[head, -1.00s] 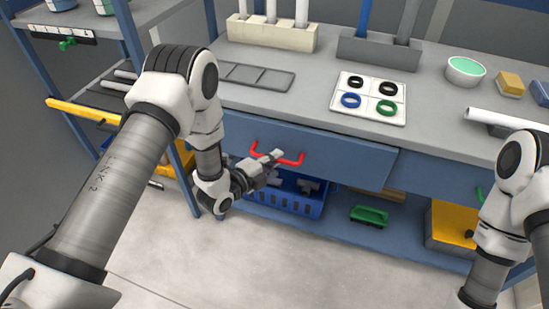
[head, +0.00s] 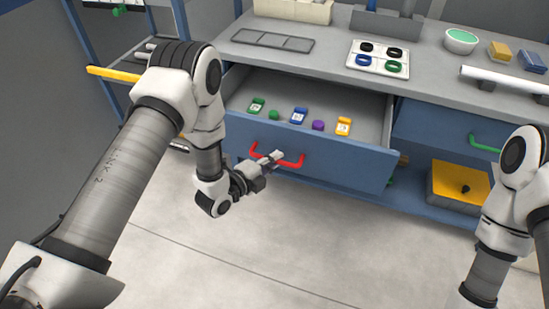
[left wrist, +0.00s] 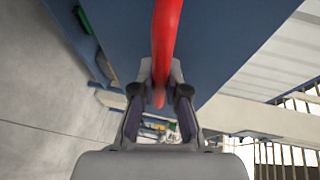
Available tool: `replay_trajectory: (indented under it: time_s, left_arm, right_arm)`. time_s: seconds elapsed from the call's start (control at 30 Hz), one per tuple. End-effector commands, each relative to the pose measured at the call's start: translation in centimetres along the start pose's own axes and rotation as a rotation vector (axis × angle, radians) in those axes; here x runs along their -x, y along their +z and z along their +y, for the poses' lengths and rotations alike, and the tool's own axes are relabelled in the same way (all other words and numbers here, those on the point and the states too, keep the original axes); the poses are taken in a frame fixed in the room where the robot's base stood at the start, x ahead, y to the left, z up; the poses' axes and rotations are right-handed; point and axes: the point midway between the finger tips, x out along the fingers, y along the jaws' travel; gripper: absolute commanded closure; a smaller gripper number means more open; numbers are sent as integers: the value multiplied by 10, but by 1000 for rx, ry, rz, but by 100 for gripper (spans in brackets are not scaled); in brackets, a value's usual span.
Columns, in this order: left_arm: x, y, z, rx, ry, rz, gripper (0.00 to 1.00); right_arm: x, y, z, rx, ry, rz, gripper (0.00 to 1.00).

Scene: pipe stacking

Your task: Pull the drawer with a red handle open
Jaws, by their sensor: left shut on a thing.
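The blue drawer (head: 340,165) stands pulled out from under the grey worktop, with its inside showing. Its red handle (head: 294,162) is on the front face. My left gripper (head: 276,157) is shut on the red handle, and its fingers hide part of the bar. In the left wrist view the red handle (left wrist: 165,45) runs between the two fingers (left wrist: 160,92). Inside the drawer lie green, blue and yellow tagged pieces, a small green piece and a purple piece. My right arm shows at the right edge, but its gripper is out of the frame.
A second blue drawer with a green handle (head: 484,143) is shut to the right. A yellow box (head: 458,186) sits on the lower shelf. On the worktop are a white ring board (head: 378,58), a grey tray (head: 272,41) and a green-topped bowl (head: 461,41). The floor in front is clear.

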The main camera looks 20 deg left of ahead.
Motion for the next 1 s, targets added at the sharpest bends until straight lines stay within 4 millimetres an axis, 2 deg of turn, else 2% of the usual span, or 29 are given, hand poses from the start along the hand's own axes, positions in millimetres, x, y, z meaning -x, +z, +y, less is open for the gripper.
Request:
replay_trajectory:
  time_s: [0.47,0.5,0.57,0.87,1.0]
  left_arm:
    - [0,0,-1,-1,-4,0,100]
    - [0,0,-1,-1,-3,0,80]
    - [0,0,-1,-1,-3,0,61]
    - [1,0,-1,-1,-3,0,61]
    - [15,1,0,1,0,-2,61]
  right_arm:
    - [0,0,0,0,0,1,60]
    - [0,0,0,0,0,1,60]
    - [0,0,0,0,0,1,60]
    - [0,0,0,0,0,0,60]
    - [0,0,0,0,0,0,60]
